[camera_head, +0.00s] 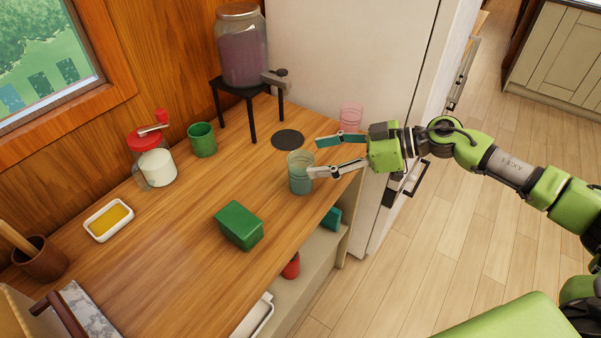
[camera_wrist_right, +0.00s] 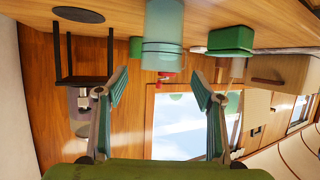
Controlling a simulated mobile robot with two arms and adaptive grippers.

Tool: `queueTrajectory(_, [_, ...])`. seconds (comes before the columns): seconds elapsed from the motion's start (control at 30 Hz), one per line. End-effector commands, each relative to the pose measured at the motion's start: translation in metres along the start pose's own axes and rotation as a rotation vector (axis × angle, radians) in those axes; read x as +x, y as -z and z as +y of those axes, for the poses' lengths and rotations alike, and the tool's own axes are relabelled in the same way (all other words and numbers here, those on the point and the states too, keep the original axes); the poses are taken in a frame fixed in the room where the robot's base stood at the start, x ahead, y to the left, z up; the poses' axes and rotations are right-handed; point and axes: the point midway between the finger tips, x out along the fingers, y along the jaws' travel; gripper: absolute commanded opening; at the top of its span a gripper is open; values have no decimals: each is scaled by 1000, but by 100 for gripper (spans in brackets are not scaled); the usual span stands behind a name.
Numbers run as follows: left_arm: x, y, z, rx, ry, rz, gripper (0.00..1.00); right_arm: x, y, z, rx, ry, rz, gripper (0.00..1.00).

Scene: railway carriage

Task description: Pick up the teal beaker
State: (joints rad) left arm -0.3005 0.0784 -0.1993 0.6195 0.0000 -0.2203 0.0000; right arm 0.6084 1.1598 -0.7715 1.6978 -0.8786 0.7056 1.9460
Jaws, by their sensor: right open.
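The teal beaker (camera_head: 299,180), a translucent ribbed cup, stands upright on the wooden counter near its right edge. My right gripper (camera_head: 318,157) comes in from the right, its fingers spread and nothing held. In the head view one fingertip overlaps the beaker's upper right side; whether they touch I cannot tell. In the right wrist view, which is upside down, the beaker (camera_wrist_right: 163,28) is at the top, past the fingertips (camera_wrist_right: 160,74) and sideways between them. My left gripper is not in view.
On the counter (camera_head: 175,250) are a green box (camera_head: 239,226), a dark round mat (camera_head: 288,139), a green mug (camera_head: 202,139) and a drink dispenser (camera_head: 241,48) on a black stand. A pink glass (camera_head: 350,118) stands behind my gripper. A white cabinet (camera_head: 350,50) rises behind.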

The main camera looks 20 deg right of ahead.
Motion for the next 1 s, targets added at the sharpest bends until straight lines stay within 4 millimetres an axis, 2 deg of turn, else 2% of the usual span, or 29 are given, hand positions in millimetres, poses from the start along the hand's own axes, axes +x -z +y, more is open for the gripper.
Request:
queueTrajectory(0.17, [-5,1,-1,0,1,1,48,14,2,-1,0,2,2,62])
queueTrajectory(0.43, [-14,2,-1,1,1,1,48,50,2,-1,-1,1,1,62])
queueTrajectory(0.73, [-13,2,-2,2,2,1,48,55,1,0,-1,0,0,62])
queueTrajectory(0.9, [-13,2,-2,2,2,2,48,55,1,-1,-1,1,0,19])
queueTrajectory(1.0, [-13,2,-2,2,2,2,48,55,1,-1,-1,0,0,19])
